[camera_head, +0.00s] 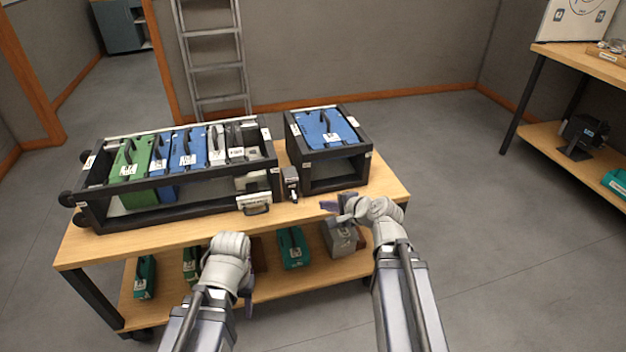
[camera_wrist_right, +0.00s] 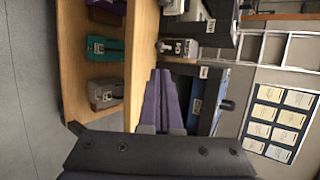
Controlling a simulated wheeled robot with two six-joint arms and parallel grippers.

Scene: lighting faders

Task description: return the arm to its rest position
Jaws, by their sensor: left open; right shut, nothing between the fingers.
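My right arm comes in from the lower right of the head view. Its gripper (camera_head: 330,205) is at the front edge of the wooden table, just in front of the smaller black frame (camera_head: 327,185). In the right wrist view the purple fingers (camera_wrist_right: 160,98) are together with nothing between them. My left gripper (camera_head: 249,298) points forward and down in front of the table's lower shelf; its fingers are mostly hidden behind the wrist. No object shows in it.
The table (camera_head: 180,238) holds a long black rack (camera_head: 190,212) with green, blue and grey modules. A small dark device (camera_head: 290,184) stands between the frames. Teal and grey boxes sit on the lower shelf (camera_head: 265,283). A ladder (camera_head: 215,65) stands behind.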

